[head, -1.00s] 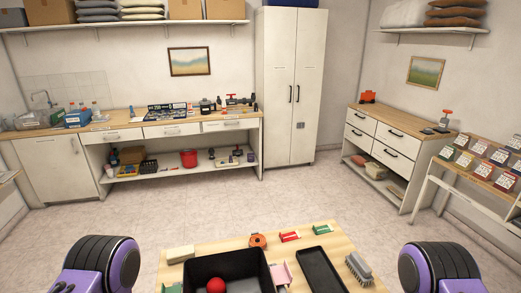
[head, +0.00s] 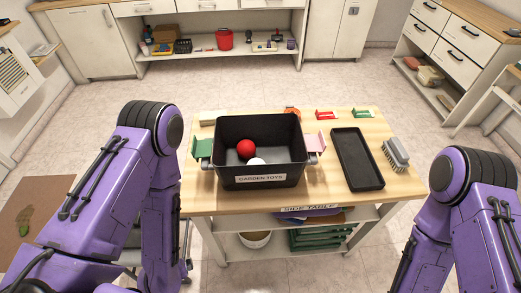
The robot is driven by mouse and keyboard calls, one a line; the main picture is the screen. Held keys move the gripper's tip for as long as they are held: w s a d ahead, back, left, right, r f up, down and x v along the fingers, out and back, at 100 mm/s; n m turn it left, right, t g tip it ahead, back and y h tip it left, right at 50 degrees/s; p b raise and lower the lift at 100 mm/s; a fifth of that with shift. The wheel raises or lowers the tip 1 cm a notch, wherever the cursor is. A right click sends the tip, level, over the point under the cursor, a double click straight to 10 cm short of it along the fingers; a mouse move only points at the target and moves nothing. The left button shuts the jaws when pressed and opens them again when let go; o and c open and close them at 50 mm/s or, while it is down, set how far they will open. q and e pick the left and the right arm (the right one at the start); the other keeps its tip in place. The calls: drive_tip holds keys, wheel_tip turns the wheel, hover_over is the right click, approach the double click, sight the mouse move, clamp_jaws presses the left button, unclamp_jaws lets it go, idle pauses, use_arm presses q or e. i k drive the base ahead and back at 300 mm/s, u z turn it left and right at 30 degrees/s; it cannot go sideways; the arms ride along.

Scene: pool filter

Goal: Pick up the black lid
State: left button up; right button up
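A black, shallow rectangular piece with a raised rim (head: 358,160), which looks like the black lid, lies flat on the wooden side table, right of a black bin. The black bin (head: 262,180), labelled "GARDEN TOYS", stands open and holds a red ball (head: 245,148) and a white ball (head: 256,161). My purple arms show at the left and right of the head view. Both run down out of the picture, and neither gripper shows.
The side table (head: 400,186) also bears a grey brush (head: 396,153), an orange item (head: 292,113), and red (head: 326,114) and green (head: 362,113) items along the back. A green piece (head: 201,147) and a pink piece (head: 315,142) flank the bin. Open floor lies behind the table.

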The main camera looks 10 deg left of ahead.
sight(134, 240)
drive_tip(key=u, duration=1.8)
drive_tip(key=k, duration=0.2)
drive_tip(key=u, duration=0.35)
